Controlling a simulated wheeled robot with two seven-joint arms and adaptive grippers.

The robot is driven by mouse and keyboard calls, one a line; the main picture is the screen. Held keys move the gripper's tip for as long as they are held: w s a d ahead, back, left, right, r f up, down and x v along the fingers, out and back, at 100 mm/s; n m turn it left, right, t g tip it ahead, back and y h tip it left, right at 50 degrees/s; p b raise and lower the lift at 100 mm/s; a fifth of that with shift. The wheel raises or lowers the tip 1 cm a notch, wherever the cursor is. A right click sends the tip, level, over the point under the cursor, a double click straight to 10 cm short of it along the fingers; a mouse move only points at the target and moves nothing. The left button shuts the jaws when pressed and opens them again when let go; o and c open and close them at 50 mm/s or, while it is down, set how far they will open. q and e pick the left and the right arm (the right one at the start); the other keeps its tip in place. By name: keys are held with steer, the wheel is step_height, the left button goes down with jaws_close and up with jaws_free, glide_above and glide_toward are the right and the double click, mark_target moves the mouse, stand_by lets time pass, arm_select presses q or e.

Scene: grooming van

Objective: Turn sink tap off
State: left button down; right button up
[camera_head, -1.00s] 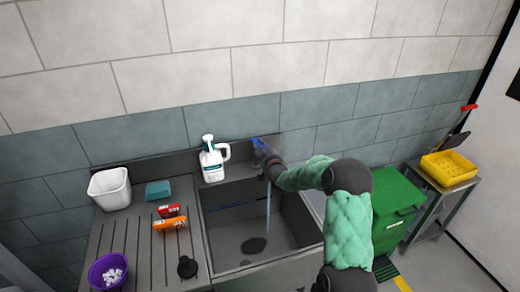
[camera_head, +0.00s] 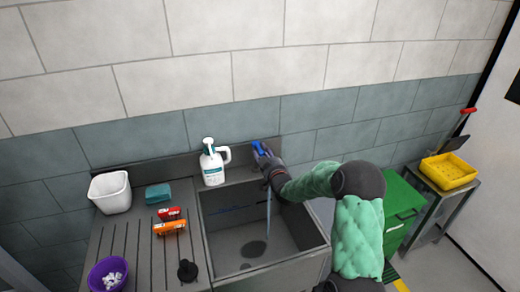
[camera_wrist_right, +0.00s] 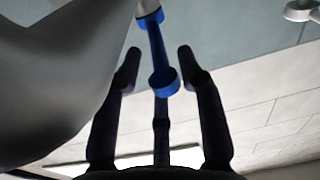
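The sink tap's blue part (camera_head: 259,147) shows at the back of the sink basin (camera_head: 222,240), by the wall. A stream of water (camera_head: 268,212) falls from the tap into the basin. My right gripper (camera_head: 270,163) is at the tap and hides most of it. The large grey shape at left in that view is blurred and partly seen. My left gripper is not in view.
A white pump jug (camera_head: 212,165) stands just left of the tap. A white tub (camera_head: 110,192), a teal sponge (camera_head: 158,193), red and orange boxes (camera_head: 170,228) and a purple bowl (camera_head: 105,268) are on the drainboard. A green bin (camera_head: 398,200) is right.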

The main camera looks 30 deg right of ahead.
steer(key=s, duration=0.2)
steer(key=s+a, duration=0.1)
steer(key=s, duration=0.4)
steer(key=shift+s+a+r, duration=0.1)
steer(key=shift+s+a, duration=0.25)
